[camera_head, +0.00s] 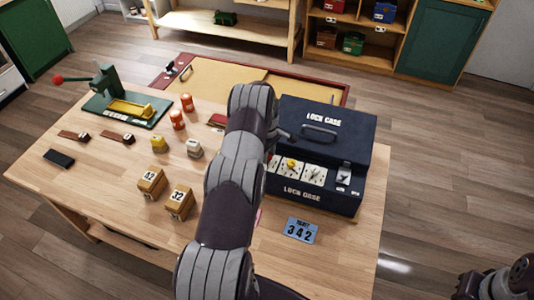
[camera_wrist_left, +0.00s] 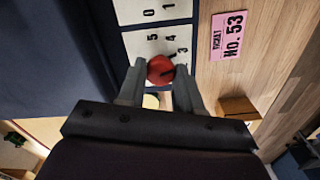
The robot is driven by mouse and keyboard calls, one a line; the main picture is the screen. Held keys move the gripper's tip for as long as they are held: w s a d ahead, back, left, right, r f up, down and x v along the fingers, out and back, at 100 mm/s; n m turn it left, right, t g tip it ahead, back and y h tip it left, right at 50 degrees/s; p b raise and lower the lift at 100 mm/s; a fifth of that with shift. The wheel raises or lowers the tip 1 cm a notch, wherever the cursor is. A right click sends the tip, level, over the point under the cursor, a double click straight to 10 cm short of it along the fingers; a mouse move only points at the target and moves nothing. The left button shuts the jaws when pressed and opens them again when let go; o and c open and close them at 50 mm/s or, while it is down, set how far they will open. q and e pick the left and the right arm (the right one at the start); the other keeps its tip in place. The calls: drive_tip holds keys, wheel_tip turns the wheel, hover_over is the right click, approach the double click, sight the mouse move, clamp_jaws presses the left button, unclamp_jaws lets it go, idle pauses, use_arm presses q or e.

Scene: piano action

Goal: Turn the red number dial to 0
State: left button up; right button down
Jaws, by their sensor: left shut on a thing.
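The dark blue lock case (camera_head: 330,197) stands on the table with a row of white number plates and dials on its front. A yellow dial (camera_head: 291,163) shows there in the head view. The red dial (camera_wrist_left: 160,69) shows in the left wrist view, in front of a white plate (camera_wrist_left: 155,42) with black numbers such as 0, 1, 5, 4 and 3. My left gripper (camera_wrist_left: 160,78) is shut on the red dial. In the head view my left arm hides the red dial. The dial's exact pointing direction cannot be made out.
A blue ticket (camera_head: 301,230) reading 342 lies before the case.

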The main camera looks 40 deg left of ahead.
use_arm(q)
drive_tip(key=m+b, duration=0.4)
drive_tip(key=b, duration=0.1)
drive_tip(key=shift+w+f, duration=0.1)
drive_tip(key=shift+f, duration=0.1)
drive_tip(key=m+b, duration=0.2)
drive_tip(key=m, duration=0.1)
drive_tip(key=m+b, duration=0.2)
drive_tip(key=shift+r+m, duration=0.1)
drive_tip(key=shift+m, duration=0.3)
drive_tip(key=m+b, duration=0.1)
drive_tip(key=m, duration=0.1)
drive_tip(key=shift+m, duration=0.4)
drive_tip(key=m+b, duration=0.1)
drive_tip(key=m, duration=0.2)
drive_tip(key=shift+d+r+m, duration=0.1)
drive_tip(key=shift+m, duration=0.2)
drive_tip(key=m+b, duration=0.1)
drive_tip(key=m, duration=0.2)
drive_tip(key=shift+r+m, duration=0.15)
drive_tip(key=shift+m, duration=1.95)
